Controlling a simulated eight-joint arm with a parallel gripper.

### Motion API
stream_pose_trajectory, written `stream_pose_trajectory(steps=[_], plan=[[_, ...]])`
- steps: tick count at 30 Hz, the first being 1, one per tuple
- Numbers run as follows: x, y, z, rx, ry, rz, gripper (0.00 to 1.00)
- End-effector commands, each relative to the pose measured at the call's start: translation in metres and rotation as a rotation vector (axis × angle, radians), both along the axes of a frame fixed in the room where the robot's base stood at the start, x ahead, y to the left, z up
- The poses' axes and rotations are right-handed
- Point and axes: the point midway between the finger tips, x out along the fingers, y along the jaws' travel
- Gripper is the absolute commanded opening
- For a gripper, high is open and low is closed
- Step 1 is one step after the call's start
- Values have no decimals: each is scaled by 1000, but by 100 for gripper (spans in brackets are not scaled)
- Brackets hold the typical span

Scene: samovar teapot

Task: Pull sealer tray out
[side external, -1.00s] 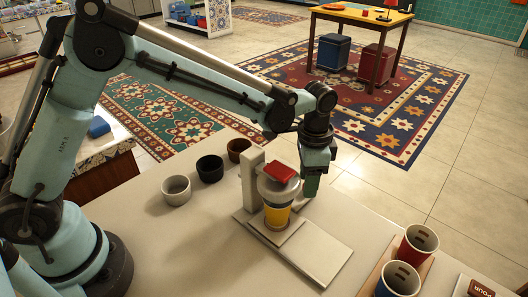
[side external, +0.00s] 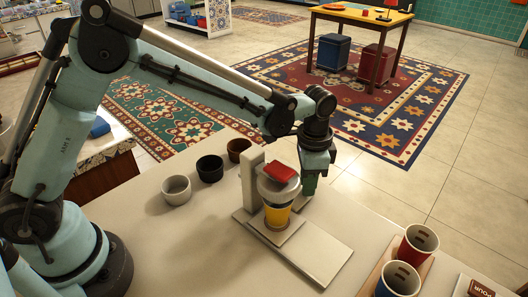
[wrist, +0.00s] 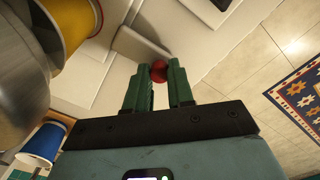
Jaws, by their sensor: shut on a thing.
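The sealer (side external: 252,180) stands on the counter with an upright grey post, a round grey head and a red block (side external: 281,172) on top. A yellow cup (side external: 277,216) sits under its head, on a small pale square tray (side external: 259,231) over the long base plate (side external: 322,262). The cup also shows at the upper left of the wrist view (wrist: 72,22). My gripper (side external: 307,190) points down just right of the sealer head. In the wrist view its green fingers (wrist: 159,75) are shut on a red knob (wrist: 159,70) beside a grey bar. The knob is hidden in the side view.
A white cup (side external: 176,190), a black cup (side external: 209,169) and a brown cup (side external: 238,150) stand left of the sealer. A red cup (side external: 417,245) and a blue cup (side external: 398,280) stand at the front right. The counter edge lies close behind my gripper.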

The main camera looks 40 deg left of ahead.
Motion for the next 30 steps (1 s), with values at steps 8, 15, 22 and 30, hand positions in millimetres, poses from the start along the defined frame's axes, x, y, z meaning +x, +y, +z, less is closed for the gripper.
stream_pose_trajectory(steps=[8,15,22,30], plan=[[0,-53,0,0,-1,-8,0],[1,-99,0,0,-1,-4,0],[1,-104,0,-1,-2,1,0],[0,-104,0,-1,-1,0,42]])
